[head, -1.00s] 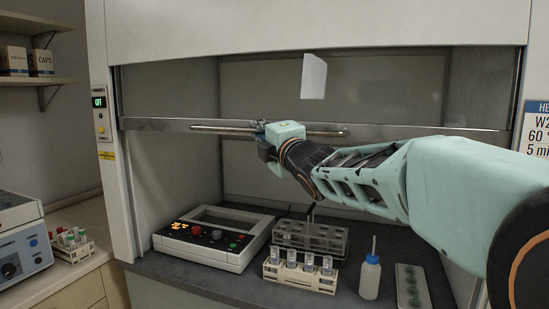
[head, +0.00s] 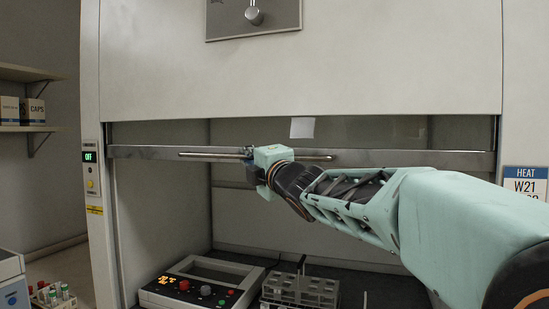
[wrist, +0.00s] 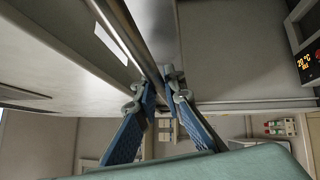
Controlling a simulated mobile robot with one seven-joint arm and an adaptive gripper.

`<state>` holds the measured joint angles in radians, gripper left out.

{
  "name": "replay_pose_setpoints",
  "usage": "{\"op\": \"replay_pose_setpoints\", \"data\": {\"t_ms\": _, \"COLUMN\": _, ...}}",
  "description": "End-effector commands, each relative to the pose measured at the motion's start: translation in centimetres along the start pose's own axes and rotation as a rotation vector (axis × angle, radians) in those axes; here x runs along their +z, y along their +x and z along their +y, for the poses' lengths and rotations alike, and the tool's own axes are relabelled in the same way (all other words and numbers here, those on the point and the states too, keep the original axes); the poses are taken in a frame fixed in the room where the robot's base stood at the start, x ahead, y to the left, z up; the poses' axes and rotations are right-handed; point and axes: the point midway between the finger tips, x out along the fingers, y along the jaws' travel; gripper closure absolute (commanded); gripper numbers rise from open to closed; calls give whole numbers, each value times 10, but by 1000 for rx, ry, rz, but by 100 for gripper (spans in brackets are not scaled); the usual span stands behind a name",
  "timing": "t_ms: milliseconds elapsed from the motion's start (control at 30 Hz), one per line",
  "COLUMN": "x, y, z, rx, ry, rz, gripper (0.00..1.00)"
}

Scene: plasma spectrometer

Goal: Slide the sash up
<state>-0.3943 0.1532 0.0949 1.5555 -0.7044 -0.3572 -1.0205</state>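The sash (head: 370,133) is a glass pane in the fume hood, with a metal rail (head: 420,159) along its lower edge. A round horizontal handle bar (head: 205,155) runs along the rail and also shows in the wrist view (wrist: 118,32). My gripper (head: 250,158) is at the bar, left of its middle. In the wrist view its two blue fingers (wrist: 160,88) come together around the bar, which runs between their tips; the contact itself is partly hidden. The sash is partly raised, with a wide opening below the rail. A white label (head: 302,127) is on the pane, just under the upper hood panel.
Under the sash stand a control box with coloured buttons (head: 160,299) and a grey tube rack (head: 298,290). The fixed upper panel (head: 300,85) is close above the rail. A wall unit reading OFF (head: 90,157) is at left. My forearm spans the right side.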

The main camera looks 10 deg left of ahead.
Motion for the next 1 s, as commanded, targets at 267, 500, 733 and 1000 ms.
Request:
{"op": "replay_pose_setpoints", "data": {"t_ms": 267, "x": 0, "y": 0, "z": 0, "rx": 0, "ry": 0, "rz": 0, "gripper": 73}}
{"op": "replay_pose_setpoints", "data": {"t_ms": 500, "x": 0, "y": 0, "z": 2, "rx": 0, "ry": -1, "rz": 1, "gripper": 73}}
{"op": "replay_pose_setpoints", "data": {"t_ms": 733, "x": 4, "y": 3, "z": 25, "rx": 2, "ry": -2, "rz": -1, "gripper": 73}}
{"op": "replay_pose_setpoints", "data": {"t_ms": 1000, "x": 8, "y": 7, "z": 55, "rx": 5, "ry": -2, "rz": 0, "gripper": 73}}
